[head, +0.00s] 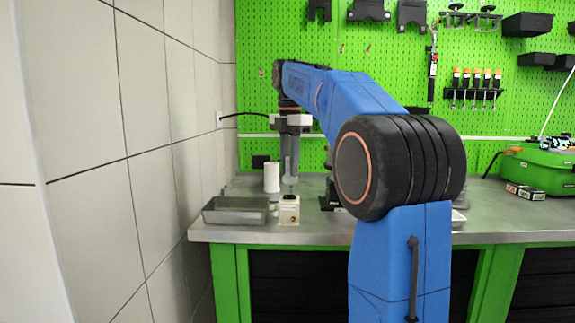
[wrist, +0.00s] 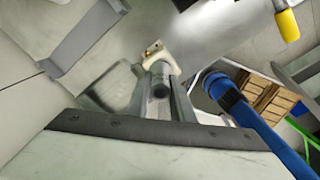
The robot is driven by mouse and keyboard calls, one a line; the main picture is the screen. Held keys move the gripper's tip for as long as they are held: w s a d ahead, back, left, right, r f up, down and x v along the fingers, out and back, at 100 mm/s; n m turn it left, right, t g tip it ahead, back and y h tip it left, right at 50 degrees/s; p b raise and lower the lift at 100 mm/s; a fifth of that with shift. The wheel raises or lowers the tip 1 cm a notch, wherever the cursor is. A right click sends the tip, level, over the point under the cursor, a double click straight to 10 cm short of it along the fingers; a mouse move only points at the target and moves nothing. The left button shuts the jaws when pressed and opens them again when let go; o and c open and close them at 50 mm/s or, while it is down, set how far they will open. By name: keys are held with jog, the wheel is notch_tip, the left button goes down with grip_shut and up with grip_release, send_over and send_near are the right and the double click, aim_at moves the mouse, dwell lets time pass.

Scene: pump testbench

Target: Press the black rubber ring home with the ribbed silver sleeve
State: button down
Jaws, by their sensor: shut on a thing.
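My gripper (head: 290,180) points down above the left part of the bench and is shut on a grey cylindrical piece, likely the ribbed silver sleeve (wrist: 160,86). Its ribs are too small to make out. Below the gripper stands a small cream block (head: 289,211) with a dark top. The block also shows just beyond the fingertips in the wrist view (wrist: 154,50). The held piece looks above the block; I cannot tell whether they touch. The black rubber ring cannot be told apart from the block's dark top.
A shallow grey metal tray (head: 235,216) lies left of the block near the bench's front edge. A white cylinder (head: 272,177) stands close behind the block. A tiled wall (head: 150,130) rises at the left. A green case (head: 538,170) sits far right.

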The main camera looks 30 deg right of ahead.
aim_at(289, 179)
jog(key=shift+s+a, duration=0.35)
jog(key=shift+f, duration=1.45)
jog(key=shift+f, duration=1.35)
dwell(1.9)
jog(key=shift+r, duration=0.1)
jog(key=shift+r, duration=3.1)
